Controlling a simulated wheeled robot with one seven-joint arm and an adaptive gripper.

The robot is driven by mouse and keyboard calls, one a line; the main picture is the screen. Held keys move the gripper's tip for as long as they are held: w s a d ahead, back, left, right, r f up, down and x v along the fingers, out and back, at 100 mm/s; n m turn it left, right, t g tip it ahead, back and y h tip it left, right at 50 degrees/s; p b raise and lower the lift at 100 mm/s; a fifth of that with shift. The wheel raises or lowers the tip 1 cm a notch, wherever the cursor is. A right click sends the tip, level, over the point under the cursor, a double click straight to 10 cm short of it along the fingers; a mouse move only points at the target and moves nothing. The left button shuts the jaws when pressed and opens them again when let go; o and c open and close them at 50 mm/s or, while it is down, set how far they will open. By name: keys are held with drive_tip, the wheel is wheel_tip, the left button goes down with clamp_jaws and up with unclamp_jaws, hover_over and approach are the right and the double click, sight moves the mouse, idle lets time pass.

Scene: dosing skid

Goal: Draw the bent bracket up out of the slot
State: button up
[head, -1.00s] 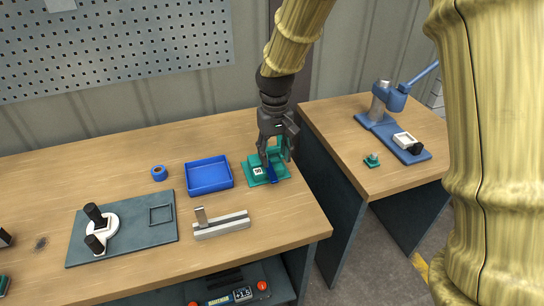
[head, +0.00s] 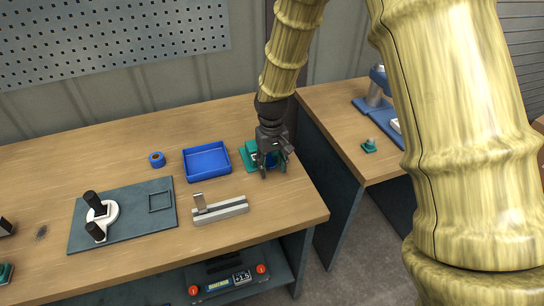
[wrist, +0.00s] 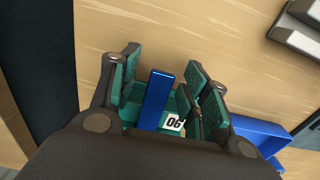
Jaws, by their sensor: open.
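A blue upright bar, which looks like the bent bracket, stands in a teal fixture (head: 249,160) near the right end of the wooden bench. In the wrist view the blue bar (wrist: 155,100) shows between my fingers, with gaps on both sides. Its bend and the slot cannot be made out. The fixture carries a white "06" label (wrist: 173,122). My gripper (head: 274,170) is open over the front of the fixture and hides much of it in the head view. In the wrist view the fingers of my gripper (wrist: 162,66) have teal pads and hold nothing.
A blue tray (head: 207,178) lies left of the fixture. A dark plate (head: 130,232) and blue tape roll (head: 157,160) are further left. A second bench (head: 340,110) stands right, across a gap.

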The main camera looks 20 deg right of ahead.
drive_tip(key=shift+f, duration=0.25)
drive_tip(key=shift+c, duration=0.4)
clamp_jaws()
drive_tip(key=shift+r, duration=0.15)
drive_tip(key=shift+r+p, duration=3.05)
drive_tip(key=shift+r, duration=0.35)
